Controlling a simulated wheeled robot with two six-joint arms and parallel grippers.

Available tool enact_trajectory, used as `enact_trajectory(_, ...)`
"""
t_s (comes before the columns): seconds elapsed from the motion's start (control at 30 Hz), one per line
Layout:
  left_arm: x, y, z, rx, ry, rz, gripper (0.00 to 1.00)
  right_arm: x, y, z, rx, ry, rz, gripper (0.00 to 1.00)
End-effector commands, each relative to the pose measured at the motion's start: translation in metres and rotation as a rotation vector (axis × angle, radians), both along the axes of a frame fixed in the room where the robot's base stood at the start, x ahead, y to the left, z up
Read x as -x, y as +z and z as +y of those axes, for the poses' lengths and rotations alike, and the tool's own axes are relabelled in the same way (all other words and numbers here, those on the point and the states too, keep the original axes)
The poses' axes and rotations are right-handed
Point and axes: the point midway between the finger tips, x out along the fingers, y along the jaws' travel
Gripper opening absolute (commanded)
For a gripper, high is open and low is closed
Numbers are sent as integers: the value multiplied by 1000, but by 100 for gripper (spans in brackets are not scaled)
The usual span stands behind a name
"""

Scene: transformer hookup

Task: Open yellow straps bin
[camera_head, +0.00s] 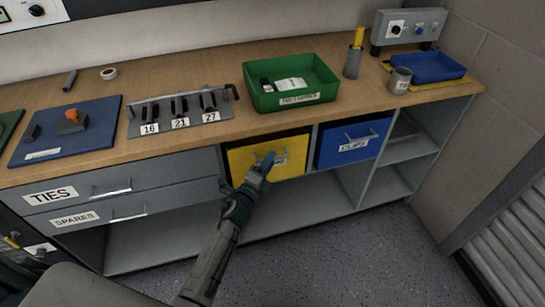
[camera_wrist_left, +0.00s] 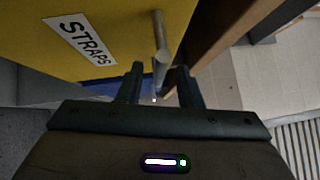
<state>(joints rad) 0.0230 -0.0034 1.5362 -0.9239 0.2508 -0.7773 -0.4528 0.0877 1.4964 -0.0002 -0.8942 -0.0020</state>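The yellow straps bin (camera_head: 241,161) sits in its cubby under the worktop, its front about level with the shelf front. Its white STRAPS label and grey bar handle (camera_wrist_left: 159,40) show in the left wrist view, where the yellow front (camera_wrist_left: 110,15) fills the upper left. My left gripper (camera_head: 266,163) is at the bin's front, covering part of the label and handle in the head view. In the wrist view its two fingers (camera_wrist_left: 159,80) are apart, with the handle's end lined up in the gap. I cannot tell whether they touch it. My right gripper is not in view.
A blue bin (camera_head: 335,158) sits in the cubby to the right. Drawers labelled TIES (camera_head: 75,194) and SPARES (camera_head: 77,221) are at left. A green tray (camera_head: 325,78) stands on the worktop (camera_head: 225,135) above. Open shelves lie below, with clear floor (camera_head: 350,260) in front.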

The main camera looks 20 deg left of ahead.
Motion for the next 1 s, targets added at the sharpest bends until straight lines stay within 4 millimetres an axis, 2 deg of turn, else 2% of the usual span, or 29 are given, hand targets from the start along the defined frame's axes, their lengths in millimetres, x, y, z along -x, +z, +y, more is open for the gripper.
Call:
enact_trajectory(0.2,-18,2,-4,0,0,0,32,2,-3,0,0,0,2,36)
enact_trajectory(0.5,-20,2,-4,0,0,1,32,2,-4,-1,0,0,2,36)
enact_trajectory(0.67,-20,2,-4,0,0,1,1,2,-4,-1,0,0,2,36)
enact_trajectory(1.0,-19,1,-4,-1,0,-1,0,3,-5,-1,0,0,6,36)
